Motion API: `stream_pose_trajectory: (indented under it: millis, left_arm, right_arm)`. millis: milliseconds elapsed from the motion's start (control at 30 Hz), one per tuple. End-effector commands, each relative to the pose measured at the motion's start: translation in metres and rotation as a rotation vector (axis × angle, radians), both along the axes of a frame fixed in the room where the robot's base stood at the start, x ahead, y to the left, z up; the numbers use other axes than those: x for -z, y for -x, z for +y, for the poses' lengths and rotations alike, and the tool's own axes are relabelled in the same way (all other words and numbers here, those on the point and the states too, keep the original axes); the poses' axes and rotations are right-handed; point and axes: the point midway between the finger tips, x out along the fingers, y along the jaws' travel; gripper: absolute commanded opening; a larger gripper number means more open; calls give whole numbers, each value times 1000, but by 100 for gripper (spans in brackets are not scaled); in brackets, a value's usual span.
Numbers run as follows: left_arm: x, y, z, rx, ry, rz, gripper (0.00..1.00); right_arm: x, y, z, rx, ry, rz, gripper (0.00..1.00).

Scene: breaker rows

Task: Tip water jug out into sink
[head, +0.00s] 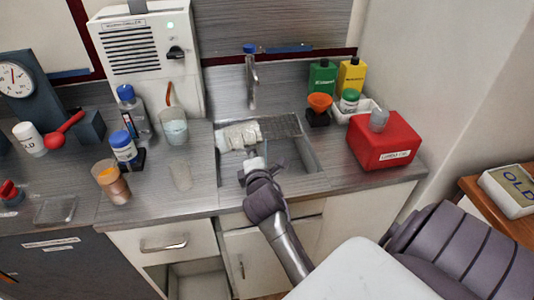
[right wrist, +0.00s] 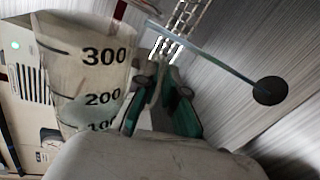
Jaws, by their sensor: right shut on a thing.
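The water jug (head: 238,136) is a whitish, see-through measuring jug. In the head view it lies tipped over the sink (head: 312,160), its mouth towards the right. In the right wrist view the jug (right wrist: 85,70) shows its 300, 200 and 100 marks. My right gripper (head: 255,166) is in front of the jug, above the sink. It is shut on the jug, but the grip itself is partly hidden; its teal fingers (right wrist: 165,108) show beside the jug. A thin pale blue line, like a water stream (right wrist: 205,54), runs from near the jug's rim to a black round drain (right wrist: 270,90). My left gripper is not in view.
A tap (head: 252,80) stands behind the sink. A red box (head: 384,145) and bottles stand to the right. A glass beaker (head: 174,128), a clear cup (head: 180,176) and several bottles stand to the left.

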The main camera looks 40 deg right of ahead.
Motion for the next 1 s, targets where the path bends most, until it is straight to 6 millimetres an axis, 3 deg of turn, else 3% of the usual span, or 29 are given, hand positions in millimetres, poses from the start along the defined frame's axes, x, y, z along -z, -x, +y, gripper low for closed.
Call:
stream_pose_trajectory:
  millis: [1000]
  left_arm:
    - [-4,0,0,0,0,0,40]
  right_arm:
    - [2,0,0,0,-77,-41,0]
